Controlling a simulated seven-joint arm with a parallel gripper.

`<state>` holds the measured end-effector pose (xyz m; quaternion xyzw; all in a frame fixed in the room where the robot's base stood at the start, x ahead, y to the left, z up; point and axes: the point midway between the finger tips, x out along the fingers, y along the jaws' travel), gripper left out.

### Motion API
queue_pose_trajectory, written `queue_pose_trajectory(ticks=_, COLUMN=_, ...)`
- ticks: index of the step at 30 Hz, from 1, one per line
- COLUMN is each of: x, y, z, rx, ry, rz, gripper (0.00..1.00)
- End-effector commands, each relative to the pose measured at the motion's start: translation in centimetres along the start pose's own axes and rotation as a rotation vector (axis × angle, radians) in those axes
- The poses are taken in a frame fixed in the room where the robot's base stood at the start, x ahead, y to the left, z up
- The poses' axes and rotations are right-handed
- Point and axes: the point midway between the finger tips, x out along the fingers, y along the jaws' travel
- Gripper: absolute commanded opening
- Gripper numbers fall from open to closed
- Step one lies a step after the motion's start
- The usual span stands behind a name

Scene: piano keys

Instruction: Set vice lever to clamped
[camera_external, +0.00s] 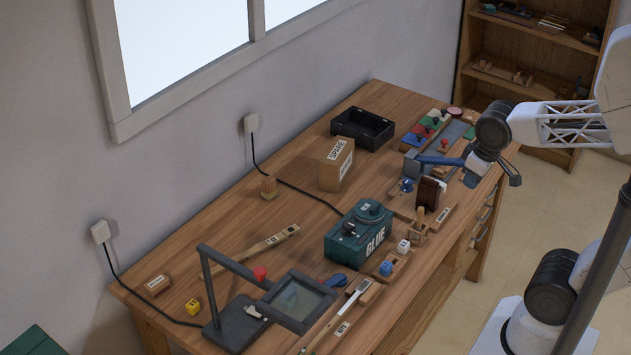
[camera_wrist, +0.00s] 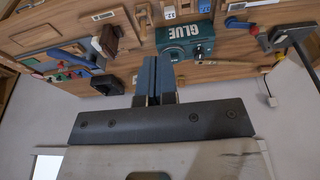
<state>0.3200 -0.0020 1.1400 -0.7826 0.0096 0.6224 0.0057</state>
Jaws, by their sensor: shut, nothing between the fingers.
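The blue vice lever (camera_external: 440,160) extends sideways from the grey vice block (camera_external: 412,163) near the far right part of the bench. A blue bar that looks like the same lever (camera_wrist: 75,58) shows at the left of the wrist view. My gripper (camera_external: 471,180) is beside the lever's right end in the external view; I cannot tell whether it touches. In the wrist view my gripper's blue-grey fingers (camera_wrist: 154,68) are together with nothing between them, and the lever lies apart from them to the left. Part of the vice is hard to make out.
A green GLUE box (camera_external: 358,235), a cardboard box (camera_external: 337,163) and a black tray (camera_external: 362,129) stand on the wooden bench (camera_external: 220,245). A magnifier frame (camera_external: 298,300) stands at the near end. Small blocks and switches line the front edge. The bench's back middle is fairly clear.

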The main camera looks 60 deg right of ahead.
Motion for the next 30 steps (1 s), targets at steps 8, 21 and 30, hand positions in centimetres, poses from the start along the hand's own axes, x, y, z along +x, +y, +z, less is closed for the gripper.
queue_pose_trajectory(ticks=8, x=0.3, y=-1.3, z=-3.4, rx=0.011, ry=-0.04, rz=-0.014, gripper=0.0)
queue_pose_trajectory(ticks=21, x=2.4, y=-5.7, z=-11.6, rx=0.044, ry=-0.138, rz=-0.04, gripper=0.0)
queue_pose_trajectory(ticks=30, x=4.9, y=-9.5, z=-16.9, rx=0.068, ry=-0.206, rz=-0.047, gripper=0.0)
